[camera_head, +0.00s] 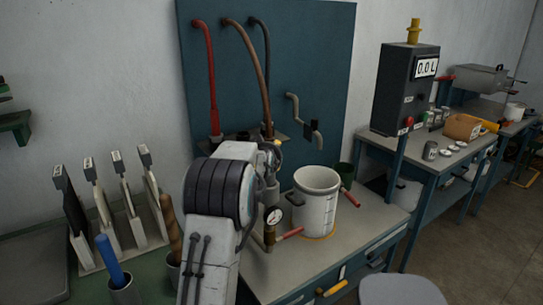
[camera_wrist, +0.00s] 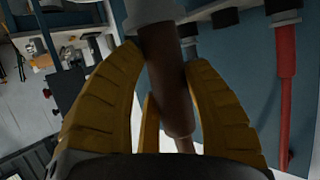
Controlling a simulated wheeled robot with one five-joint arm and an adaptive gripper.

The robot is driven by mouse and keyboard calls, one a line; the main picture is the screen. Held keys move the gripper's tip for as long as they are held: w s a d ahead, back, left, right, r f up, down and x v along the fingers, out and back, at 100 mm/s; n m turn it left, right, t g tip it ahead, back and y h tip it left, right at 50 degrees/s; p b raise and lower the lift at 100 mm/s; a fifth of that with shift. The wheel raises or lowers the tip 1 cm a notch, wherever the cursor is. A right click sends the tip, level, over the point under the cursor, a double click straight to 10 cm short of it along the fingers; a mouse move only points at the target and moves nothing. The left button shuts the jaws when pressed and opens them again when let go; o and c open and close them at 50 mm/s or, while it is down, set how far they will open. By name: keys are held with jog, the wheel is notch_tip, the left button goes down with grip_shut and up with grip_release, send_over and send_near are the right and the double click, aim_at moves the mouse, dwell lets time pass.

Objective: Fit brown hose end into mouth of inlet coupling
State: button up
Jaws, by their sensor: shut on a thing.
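The brown hose (camera_head: 262,70) hangs from the blue panel and curves down behind my arm, which hides its lower end in the head view. In the wrist view my gripper (camera_wrist: 163,62) has its yellow fingers closed around the thick brown hose end (camera_wrist: 162,50). The hose end points to a pale round fitting (camera_wrist: 150,12) at the top edge. They overlap there; I cannot tell whether the hose end is inside, touching or just in front of it. I cannot clearly identify the inlet coupling in the head view, where my arm blocks that area.
A red hose (camera_head: 212,80) hangs to the left and a black hose (camera_head: 264,40) close to the right. A tool rack (camera_head: 150,240) is at left.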

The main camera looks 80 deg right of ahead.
jog(key=shift+f+b, duration=2.4)
jog(key=shift+f, duration=0.05)
jog(key=o, duration=1.2)
jog(key=shift+o, duration=0.4)
jog(key=shift+f, duration=0.1)
jog(key=shift+a, duration=0.1)
jog(key=v, duration=1.2)
